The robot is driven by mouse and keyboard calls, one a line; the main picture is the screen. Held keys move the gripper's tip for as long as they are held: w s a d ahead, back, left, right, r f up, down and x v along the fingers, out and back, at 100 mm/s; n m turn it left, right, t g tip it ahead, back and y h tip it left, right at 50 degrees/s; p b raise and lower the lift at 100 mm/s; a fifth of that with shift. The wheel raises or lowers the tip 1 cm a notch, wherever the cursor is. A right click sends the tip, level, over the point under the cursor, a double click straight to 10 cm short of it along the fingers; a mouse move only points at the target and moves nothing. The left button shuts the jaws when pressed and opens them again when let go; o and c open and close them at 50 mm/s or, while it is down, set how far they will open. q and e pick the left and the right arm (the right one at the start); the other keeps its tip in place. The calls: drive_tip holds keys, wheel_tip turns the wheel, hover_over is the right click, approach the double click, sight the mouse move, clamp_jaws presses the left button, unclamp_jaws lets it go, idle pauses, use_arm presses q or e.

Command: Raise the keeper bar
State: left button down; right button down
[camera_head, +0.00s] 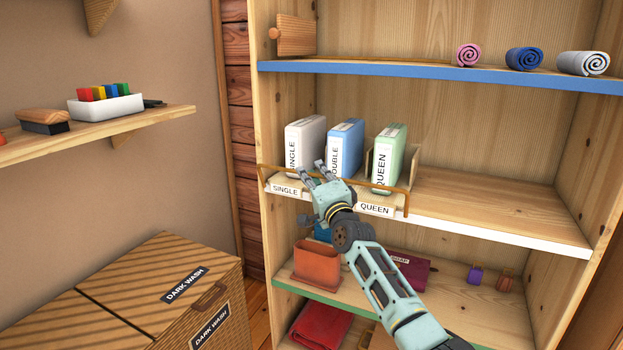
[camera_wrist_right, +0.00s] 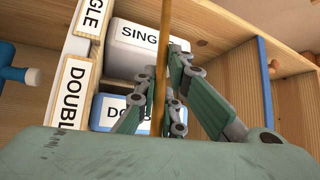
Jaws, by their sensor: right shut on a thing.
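The keeper bar (camera_head: 284,186) is a thin brown rail along the front of the middle shelf. It runs low across the fronts of a grey SINGLE box (camera_head: 305,142), a blue DOUBLE box (camera_head: 345,148) and a green QUEEN box (camera_head: 388,158). The gripper hides part of the bar. My left gripper is out of view.
Shelf labels SINGLE (camera_head: 285,189) and QUEEN (camera_head: 375,209) sit below the bar. The middle shelf (camera_head: 490,205) is bare to the right. Rolled towels (camera_head: 524,58) lie on the blue-edged shelf above. An orange pot (camera_head: 317,264) stands below. A DARK WASH hamper (camera_head: 150,290) is at lower left.

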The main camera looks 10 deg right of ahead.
drive_tip(key=shift+w+d+r, duration=0.1)
drive_tip(key=shift+w+d, duration=0.05)
drive_tip(key=shift+w, duration=0.05)
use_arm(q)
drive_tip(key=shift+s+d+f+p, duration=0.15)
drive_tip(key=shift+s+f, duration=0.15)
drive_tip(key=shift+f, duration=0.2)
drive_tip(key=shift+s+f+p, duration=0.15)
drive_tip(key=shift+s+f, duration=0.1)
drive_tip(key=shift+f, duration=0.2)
use_arm(e)
drive_tip(key=shift+w+d+m+g, duration=0.55)
drive_tip(key=shift+w+m+g, duration=0.05)
drive_tip(key=shift+w, duration=0.2)
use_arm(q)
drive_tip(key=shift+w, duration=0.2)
use_arm(e)
drive_tip(key=c, duration=1.8)
unclamp_jaws()
drive_tip(key=shift+w, duration=0.1)
drive_tip(key=shift+c, duration=0.2)
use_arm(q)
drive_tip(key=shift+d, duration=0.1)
